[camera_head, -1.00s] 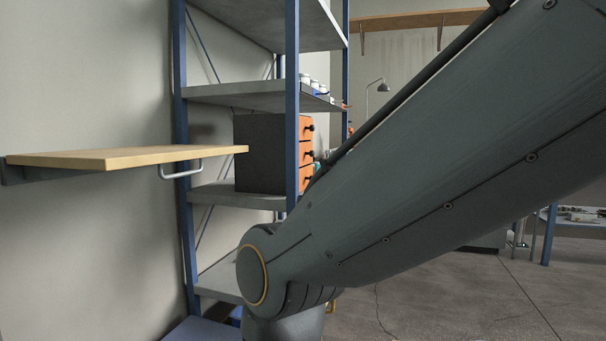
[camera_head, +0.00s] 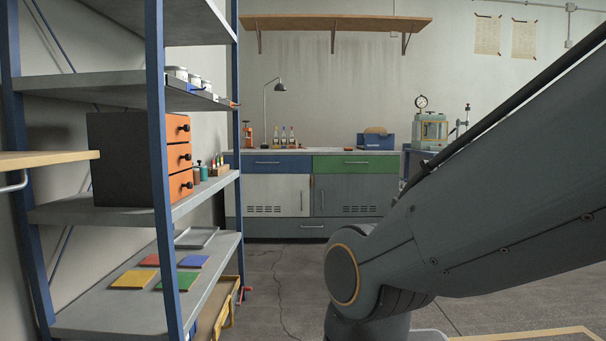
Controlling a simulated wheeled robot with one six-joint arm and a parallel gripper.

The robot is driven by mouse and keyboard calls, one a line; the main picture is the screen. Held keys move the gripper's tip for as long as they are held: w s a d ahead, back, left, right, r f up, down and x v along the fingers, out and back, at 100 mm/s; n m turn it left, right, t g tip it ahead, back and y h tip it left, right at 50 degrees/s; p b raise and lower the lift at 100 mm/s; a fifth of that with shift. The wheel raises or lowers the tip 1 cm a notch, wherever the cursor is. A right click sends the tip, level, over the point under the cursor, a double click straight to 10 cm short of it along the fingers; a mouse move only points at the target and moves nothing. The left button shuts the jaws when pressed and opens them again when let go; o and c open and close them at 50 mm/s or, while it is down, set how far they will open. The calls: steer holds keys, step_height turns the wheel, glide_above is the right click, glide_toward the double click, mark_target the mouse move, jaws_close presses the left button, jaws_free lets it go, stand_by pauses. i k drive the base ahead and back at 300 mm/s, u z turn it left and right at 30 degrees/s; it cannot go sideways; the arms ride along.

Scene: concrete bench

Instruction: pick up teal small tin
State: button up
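A small teal-green item (camera_head: 203,172) stands on the middle shelf (camera_head: 120,214), just right of the drawer box. It is too small to tell whether it is the teal small tin. No other teal tin is clear in view. My arm fills the right side of the head view and hides part of the room behind it. My gripper is out of view.
A blue-post shelf unit (camera_head: 160,150) stands at the left, with a black box of orange drawers (camera_head: 130,152) and flat coloured tiles (camera_head: 135,279) below. A cabinet bench (camera_head: 270,195) with a lamp (camera_head: 270,105) stands behind. Floor (camera_head: 285,290) between is open.

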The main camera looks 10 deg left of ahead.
mark_target(203, 170)
steer(key=z, duration=0.5)
steer(key=i, duration=1.2)
steer(key=u, duration=2.3)
steer(key=i, duration=1)
steer(key=z, duration=0.05)
